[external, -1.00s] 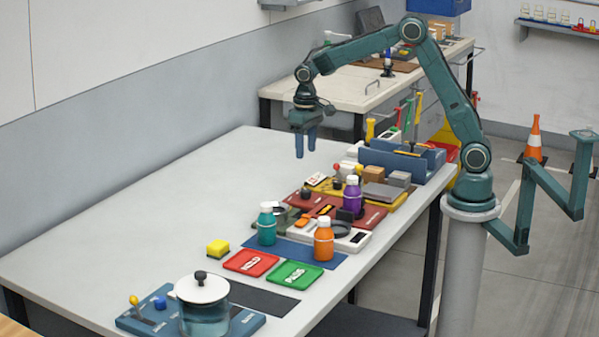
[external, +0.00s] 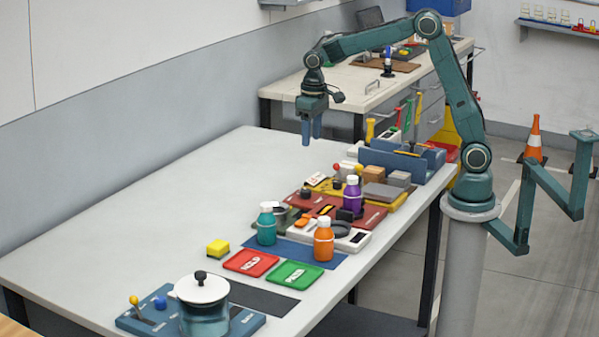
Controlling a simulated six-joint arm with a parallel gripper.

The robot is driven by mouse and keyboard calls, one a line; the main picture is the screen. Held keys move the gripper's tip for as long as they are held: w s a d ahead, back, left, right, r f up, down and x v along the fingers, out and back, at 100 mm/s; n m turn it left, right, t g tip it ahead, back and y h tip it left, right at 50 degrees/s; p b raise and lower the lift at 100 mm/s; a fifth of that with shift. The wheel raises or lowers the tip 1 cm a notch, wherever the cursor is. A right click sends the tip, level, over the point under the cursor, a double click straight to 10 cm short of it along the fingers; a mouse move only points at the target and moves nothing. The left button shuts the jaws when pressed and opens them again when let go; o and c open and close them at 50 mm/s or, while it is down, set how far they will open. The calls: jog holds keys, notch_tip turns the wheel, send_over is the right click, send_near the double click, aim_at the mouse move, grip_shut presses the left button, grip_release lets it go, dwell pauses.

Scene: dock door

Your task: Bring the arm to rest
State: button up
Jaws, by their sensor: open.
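My gripper (external: 311,138) hangs over the far part of the light grey table (external: 150,215). Its two blue fingers point down, stand apart and hold nothing. It is above the bare table top, to the left of the blue tool holder (external: 385,160) and clear of all objects. My arm arches from its column at the right, up and over to the left.
Teal (external: 267,226), orange (external: 324,242) and purple (external: 352,196) bottles stand on the table. Red (external: 251,262) and green (external: 296,275) trays lie nearer, with a lidded pot (external: 203,310) at the front. A back bench (external: 345,92) stands behind. The table's left side is clear.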

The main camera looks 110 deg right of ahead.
jog(key=s+a+r+n+t, duration=0.1)
jog(key=s+a+r+n, duration=0.1)
jog(key=s+a+r, duration=0.3)
jog(key=s+a+r+n+t, duration=0.1)
jog(key=s+a+r+n, duration=0.15)
jog(key=a, duration=0.55)
jog(key=s+a+n+t, duration=0.1)
jog(key=s+a+n, duration=0.1)
jog(key=s+a, duration=0.2)
jog(key=s+a+f+n+t, duration=0.1)
jog(key=s+a, duration=0.3)
jog(key=s, duration=0.6)
jog(key=shift+f+n+t, duration=0.15)
jog(key=shift+n+t, duration=0.3)
jog(key=shift+t, duration=0.15)
jog(key=shift+w, duration=0.2)
